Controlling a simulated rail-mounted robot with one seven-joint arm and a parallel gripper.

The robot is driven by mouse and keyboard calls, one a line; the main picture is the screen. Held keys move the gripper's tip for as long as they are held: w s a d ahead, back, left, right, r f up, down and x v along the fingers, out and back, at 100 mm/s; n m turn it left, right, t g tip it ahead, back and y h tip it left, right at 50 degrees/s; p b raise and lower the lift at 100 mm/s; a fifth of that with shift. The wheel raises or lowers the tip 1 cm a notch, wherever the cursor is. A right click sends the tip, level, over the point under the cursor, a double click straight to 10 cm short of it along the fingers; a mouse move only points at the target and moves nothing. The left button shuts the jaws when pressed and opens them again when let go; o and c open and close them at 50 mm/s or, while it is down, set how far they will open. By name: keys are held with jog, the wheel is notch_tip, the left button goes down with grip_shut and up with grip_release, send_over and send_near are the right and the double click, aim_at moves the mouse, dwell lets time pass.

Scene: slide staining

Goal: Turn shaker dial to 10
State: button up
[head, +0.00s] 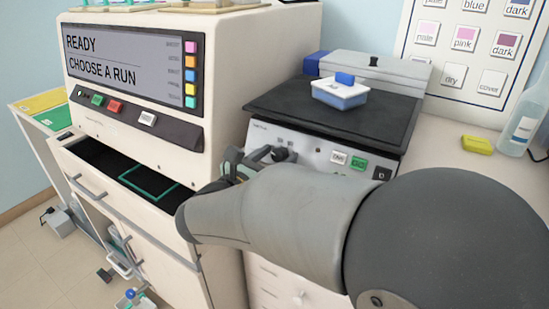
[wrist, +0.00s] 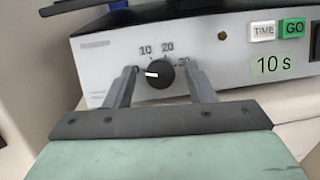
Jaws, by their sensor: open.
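The shaker (head: 400,141) stands on the counter with its pale front panel facing me. Its black round dial (wrist: 163,77) shows in the wrist view, with a white pointer mark aimed left, toward the 0 end of the scale. The 10 label (wrist: 145,50) is up and left of the dial, 20 is above it, and 30 is at its right, partly behind a finger. My gripper (wrist: 159,76) is open, with one finger on each side of the dial and visible gaps to it. In the head view my gripper (head: 257,160) is at the panel's left end, partly hidden by my arm.
A TIME button (wrist: 263,31), a green GO button (wrist: 293,28) and a "10 s" label are right of the dial. A blue-and-white box (head: 340,96) sits on the shaker's black platform. The stainer (head: 190,115) with an open drawer stands left.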

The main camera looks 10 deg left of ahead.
jog(key=c, duration=1)
jog(key=shift+a+m, duration=0.1)
jog(key=shift+m, duration=0.4)
jog(key=shift+o, duration=0.2)
jog(key=m+h+b, duration=0.1)
jog(key=m, duration=0.1)
jog(key=m+g+h, duration=0.1)
jog(key=m, duration=0.2)
jog(key=shift+g+b, duration=0.3)
jog(key=shift+b, duration=0.05)
jog(key=m+g, duration=0.1)
jog(key=m, duration=0.2)
jog(key=m+g+h, duration=0.1)
jog(key=m, duration=0.1)
jog(key=shift+w+a+r+m+b, duration=0.1)
jog(key=shift+a+m+b, duration=0.05)
jog(key=shift+m+b, duration=0.25)
jog(key=o, duration=1)
jog(key=shift+c, duration=0.2)
jog(key=shift+r, duration=0.1)
